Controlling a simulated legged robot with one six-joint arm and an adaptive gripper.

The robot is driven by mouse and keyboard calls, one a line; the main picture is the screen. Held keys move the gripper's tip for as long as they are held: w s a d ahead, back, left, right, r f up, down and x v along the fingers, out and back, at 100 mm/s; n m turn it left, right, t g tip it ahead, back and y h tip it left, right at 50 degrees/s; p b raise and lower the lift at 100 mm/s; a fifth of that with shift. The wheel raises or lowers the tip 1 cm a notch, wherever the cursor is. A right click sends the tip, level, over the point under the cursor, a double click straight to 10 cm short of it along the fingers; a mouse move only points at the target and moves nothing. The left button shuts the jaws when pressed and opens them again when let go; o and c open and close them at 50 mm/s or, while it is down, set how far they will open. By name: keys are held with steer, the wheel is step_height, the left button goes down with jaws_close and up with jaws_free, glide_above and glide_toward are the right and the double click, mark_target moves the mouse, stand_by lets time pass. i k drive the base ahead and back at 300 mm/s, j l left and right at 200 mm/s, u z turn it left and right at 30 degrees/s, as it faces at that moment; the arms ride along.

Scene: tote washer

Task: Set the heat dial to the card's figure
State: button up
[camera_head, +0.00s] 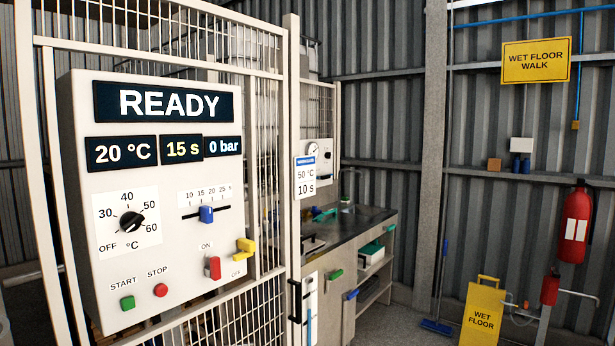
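The heat dial (131,221) is a black knob on a white plate at the left of the control panel, marked OFF, 30, 40, 50, 60 and °C. Its ridge seems to run from lower left to upper right; I cannot tell which end points. The temperature display (121,152) above reads 20 °C. The card (306,176) hangs on the fence post right of the panel and reads 50 °C and 10 s. My gripper is not in view.
A bench (365,225) and yellow floor sign (482,315) stand right.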

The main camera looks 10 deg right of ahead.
mark_target(129, 222)
steer(key=u, duration=0.9)
steer(key=i+l+u, duration=0.1)
steer(key=i+l, duration=0.15)
steer(key=i, duration=0.15)
